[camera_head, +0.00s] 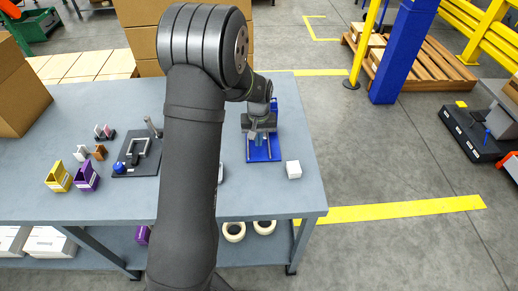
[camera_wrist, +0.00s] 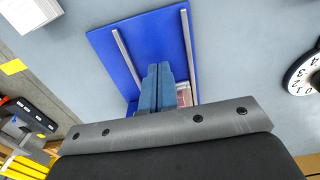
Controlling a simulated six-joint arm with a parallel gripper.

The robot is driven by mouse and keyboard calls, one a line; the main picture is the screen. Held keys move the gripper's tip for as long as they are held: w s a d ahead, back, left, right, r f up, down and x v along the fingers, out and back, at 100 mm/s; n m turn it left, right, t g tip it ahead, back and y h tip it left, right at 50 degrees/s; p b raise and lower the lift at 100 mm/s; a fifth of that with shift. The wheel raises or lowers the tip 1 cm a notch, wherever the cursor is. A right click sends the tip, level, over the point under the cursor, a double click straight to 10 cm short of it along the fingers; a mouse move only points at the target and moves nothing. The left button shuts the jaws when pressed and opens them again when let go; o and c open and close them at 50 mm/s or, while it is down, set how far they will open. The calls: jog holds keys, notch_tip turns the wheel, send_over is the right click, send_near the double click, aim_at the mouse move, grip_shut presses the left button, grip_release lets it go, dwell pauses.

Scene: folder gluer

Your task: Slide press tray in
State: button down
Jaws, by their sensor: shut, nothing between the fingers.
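The press shows as a blue base plate (camera_head: 264,154) with two pale rails near the right end of the table. The same blue plate (camera_wrist: 108,50) fills the middle of the wrist view, with a silver rail along each side. My gripper (camera_head: 256,137) is over the plate between the rails. In the wrist view my gripper (camera_wrist: 158,68) has its two blue-grey fingers together, with nothing between them. A small pale and reddish piece (camera_wrist: 185,94) shows just right of the fingers, mostly hidden. I cannot tell whether it is part of the tray, or whether my fingers touch anything.
A white block (camera_head: 293,170) stands right of the press. A round dial (camera_wrist: 306,74) lies at the other side in the wrist view. Left of my arm are a dark fixture board (camera_head: 125,170), a yellow bin (camera_head: 58,178) and a purple bin (camera_head: 86,178).

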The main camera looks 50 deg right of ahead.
jog(key=shift+s+a+r, duration=0.1)
jog(key=shift+s+a, duration=0.05)
jog(key=shift+a, duration=0.05)
notch_tip(320, 180, up, 7)
dwell(0.9)
jog(key=shift+f, duration=3.6)
